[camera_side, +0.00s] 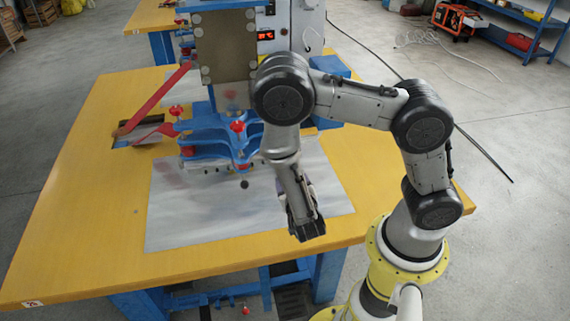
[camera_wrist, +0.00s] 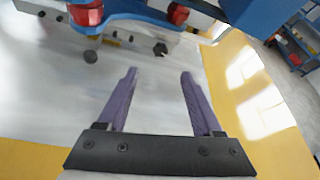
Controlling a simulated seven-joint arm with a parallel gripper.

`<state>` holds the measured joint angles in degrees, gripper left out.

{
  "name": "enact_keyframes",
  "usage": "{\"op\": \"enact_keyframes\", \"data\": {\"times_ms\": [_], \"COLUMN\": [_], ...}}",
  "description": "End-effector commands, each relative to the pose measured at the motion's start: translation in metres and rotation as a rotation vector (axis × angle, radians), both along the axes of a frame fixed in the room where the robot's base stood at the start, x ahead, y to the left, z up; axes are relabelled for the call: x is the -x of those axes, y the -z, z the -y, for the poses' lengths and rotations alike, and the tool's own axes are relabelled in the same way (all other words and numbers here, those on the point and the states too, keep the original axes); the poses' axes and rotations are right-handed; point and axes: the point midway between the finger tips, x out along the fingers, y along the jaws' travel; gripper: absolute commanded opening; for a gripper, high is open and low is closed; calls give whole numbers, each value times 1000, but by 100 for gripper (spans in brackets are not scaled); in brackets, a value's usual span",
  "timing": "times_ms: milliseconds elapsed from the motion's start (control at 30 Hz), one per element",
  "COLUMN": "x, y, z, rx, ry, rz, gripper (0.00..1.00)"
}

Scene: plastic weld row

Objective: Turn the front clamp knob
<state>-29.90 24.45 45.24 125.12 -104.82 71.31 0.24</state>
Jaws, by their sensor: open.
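A blue clamp frame (camera_side: 215,140) stands on the table and carries several red knobs. One red knob (camera_side: 237,127) sits on top of its near arm, above a spindle with a black foot (camera_side: 244,184). I cannot tell for certain which knob is the front one. In the wrist view two red parts, one at the upper left (camera_wrist: 88,13) and one at the upper middle (camera_wrist: 178,13), show at the top edge, partly cut off. My gripper (camera_wrist: 158,74) is open and empty, its purple fingers apart. In the side view my gripper (camera_side: 306,228) hangs right of the clamp, apart from it.
A grey metal sheet (camera_side: 190,220) lies on the yellow table (camera_side: 90,240) below the clamp. A red lever (camera_side: 155,98) slants out at the left. A machine column with a control box (camera_side: 290,30) stands behind. The sheet's near part is clear.

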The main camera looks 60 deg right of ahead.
Motion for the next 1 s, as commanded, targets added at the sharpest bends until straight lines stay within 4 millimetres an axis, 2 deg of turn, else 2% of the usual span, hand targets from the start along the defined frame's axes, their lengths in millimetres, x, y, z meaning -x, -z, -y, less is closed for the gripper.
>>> {"op": "enact_keyframes", "data": {"times_ms": [600, 800, 1000], "x": [-54, -67, -71], "y": [36, 43, 45], "z": [70, 83, 87], "rx": [0, 0, 1], "ry": [7, 4, 1], "rz": [1, 2, 1], "gripper": [67, 67, 67]}}
